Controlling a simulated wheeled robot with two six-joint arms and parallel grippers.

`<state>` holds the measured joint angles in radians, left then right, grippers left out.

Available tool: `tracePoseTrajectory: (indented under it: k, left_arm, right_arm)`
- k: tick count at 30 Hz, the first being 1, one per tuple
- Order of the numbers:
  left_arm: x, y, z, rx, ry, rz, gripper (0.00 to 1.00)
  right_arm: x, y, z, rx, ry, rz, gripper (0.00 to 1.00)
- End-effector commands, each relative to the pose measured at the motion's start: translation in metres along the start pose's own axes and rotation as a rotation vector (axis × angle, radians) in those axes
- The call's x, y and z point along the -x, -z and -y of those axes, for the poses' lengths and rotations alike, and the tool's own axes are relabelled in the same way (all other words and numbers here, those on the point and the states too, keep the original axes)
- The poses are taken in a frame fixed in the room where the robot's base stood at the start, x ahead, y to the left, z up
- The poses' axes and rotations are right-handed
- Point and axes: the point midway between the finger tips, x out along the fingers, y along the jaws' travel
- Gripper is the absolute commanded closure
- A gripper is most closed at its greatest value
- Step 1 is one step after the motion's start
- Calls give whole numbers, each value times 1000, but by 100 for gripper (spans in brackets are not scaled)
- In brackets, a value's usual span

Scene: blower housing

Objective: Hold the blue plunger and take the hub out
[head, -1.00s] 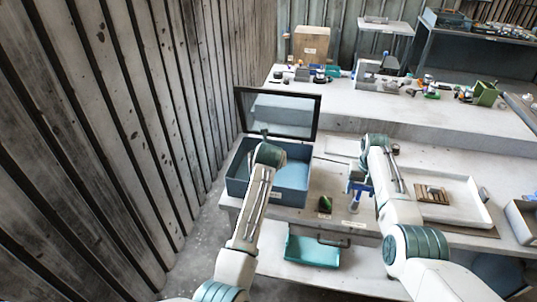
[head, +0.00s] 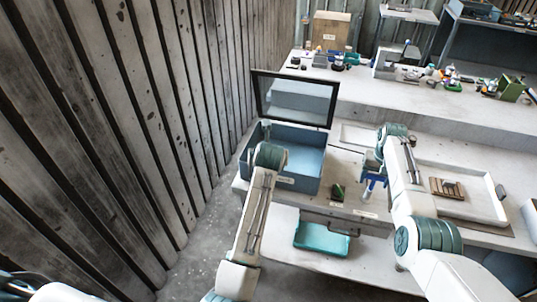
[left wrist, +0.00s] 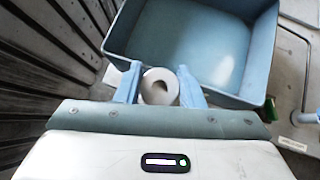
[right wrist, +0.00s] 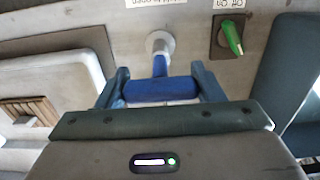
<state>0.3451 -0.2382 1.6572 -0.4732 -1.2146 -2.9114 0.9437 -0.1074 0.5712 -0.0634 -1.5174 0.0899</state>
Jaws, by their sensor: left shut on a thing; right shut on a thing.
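My left gripper (left wrist: 160,90) is shut on a white round piece with a dark opening, which looks like the hub (left wrist: 149,93). It holds it by the near-left wall of the open blue box (left wrist: 262,101). In the head view the left arm's end hides the hub. My right gripper (right wrist: 160,84) is shut on the blue plunger's crossbar (right wrist: 160,91). The plunger's blue shaft runs to a pale round end (right wrist: 159,44) over the table. The plunger also shows in the head view (head: 371,186), right of the box. Whether its end touches the table, I cannot tell.
The box's framed lid (head: 330,103) stands open at the back. A green item on a dark plate (head: 338,193) lies between box and plunger. A white tray (head: 490,205) with a wooden rack (head: 446,188) is at right. A teal tray (head: 321,240) sits lower down.

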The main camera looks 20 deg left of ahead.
Motion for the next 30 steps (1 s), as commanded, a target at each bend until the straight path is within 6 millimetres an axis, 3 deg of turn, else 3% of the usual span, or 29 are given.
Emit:
tracePoseTrajectory:
  k: [1, 21, 30]
  left_arm:
    - [6, 19, 27, 18, 44, -35, 91]
    - [6, 19, 27, 18, 44, -36, 91]
    - [6, 20, 27, 18, 44, -36, 91]
  right_arm:
    - [1, 0, 0, 0, 0, 0, 61]
    - [40, 0, 0, 0, 0, 0, 61]
    - [44, 0, 0, 1, 0, 1, 61]
